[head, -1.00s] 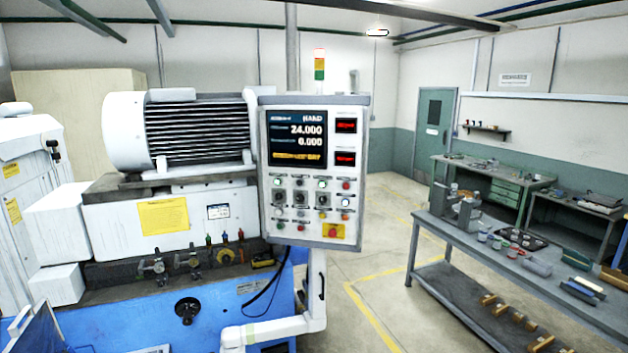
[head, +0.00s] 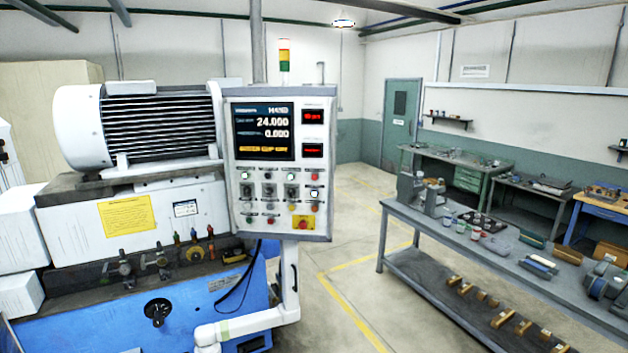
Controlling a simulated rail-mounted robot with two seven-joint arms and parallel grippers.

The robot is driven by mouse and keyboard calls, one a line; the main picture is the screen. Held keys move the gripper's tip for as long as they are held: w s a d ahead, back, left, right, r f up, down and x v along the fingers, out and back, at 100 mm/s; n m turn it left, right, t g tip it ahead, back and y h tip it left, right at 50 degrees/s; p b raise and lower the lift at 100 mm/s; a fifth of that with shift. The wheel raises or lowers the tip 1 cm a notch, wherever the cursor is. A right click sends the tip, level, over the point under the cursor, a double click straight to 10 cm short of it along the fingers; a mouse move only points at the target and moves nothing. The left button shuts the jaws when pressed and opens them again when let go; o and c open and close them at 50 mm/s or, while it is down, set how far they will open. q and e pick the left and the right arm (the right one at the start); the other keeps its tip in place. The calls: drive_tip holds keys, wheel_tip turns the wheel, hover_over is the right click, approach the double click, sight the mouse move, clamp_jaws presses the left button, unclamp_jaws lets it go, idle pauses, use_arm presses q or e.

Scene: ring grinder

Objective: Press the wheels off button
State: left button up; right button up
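The grey control panel (head: 328,160) stands upright on a white support beside the grinder. Its screen (head: 263,131) reads 24.000 and 0.000 above a yellow line of text. Below are rows of small buttons and selector knobs, including a pale lit button (head: 291,176), a white button (head: 314,191), a green button (head: 249,219) and a red button (head: 270,221). A red mushroom button (head: 303,223) sits on a yellow plate at the lower right. The labels are too small to read, so I cannot tell which is wheels off. Neither gripper shows.
The blue and white grinder (head: 110,220) with its large motor (head: 135,130) fills the left. A grey workbench (head: 390,207) with parts and a lower shelf stands at the right. The floor (head: 335,255) between panel and bench is clear.

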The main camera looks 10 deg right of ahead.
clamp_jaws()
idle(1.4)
